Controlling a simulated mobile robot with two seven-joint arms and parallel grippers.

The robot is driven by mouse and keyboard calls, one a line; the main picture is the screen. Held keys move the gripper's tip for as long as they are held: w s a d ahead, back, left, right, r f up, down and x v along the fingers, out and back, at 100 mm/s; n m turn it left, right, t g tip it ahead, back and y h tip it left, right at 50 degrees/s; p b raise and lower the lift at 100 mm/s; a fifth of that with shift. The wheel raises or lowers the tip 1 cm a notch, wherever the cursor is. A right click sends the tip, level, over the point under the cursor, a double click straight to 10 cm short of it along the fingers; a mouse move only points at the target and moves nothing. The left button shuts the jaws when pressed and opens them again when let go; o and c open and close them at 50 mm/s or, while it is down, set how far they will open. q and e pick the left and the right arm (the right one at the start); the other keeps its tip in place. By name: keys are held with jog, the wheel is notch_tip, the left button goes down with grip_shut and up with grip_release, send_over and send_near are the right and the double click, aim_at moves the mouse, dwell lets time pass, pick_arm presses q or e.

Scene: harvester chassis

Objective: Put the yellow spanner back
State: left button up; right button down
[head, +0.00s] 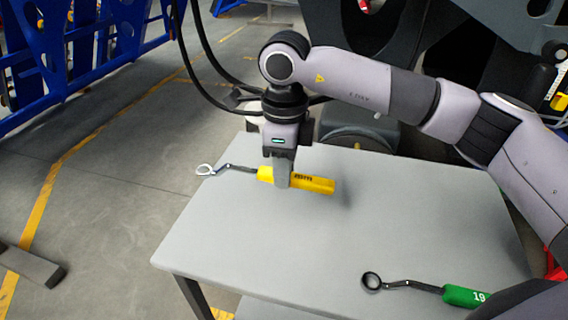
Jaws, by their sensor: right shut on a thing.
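The yellow spanner (314,184) has a yellow handle with dark lettering, a dark shaft and a pale ring end that points left, near the table's left edge. My right gripper (282,182) points down and is shut on the yellow handle near its shaft end. The spanner is at or just above the grey table top (250,240); I cannot tell whether it touches. My left gripper is not in view.
A spanner with a green handle (465,296) and dark ring end lies at the table's front right, partly hidden by my arm. Dark machinery (420,50) stands behind the table. A blue frame (75,50) stands at the back left. The table's middle is clear.

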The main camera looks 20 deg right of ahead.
jog(key=shift+f+b, duration=2.15)
jog(key=shift+f, duration=1.05)
jog(key=c, duration=0.8)
grip_release()
jog(key=shift+r, duration=0.1)
notch_tip(320, 180, up, 7)
jog(key=shift+f+p, duration=0.2)
jog(key=shift+p, duration=0.15)
jog(key=shift+r, duration=0.2)
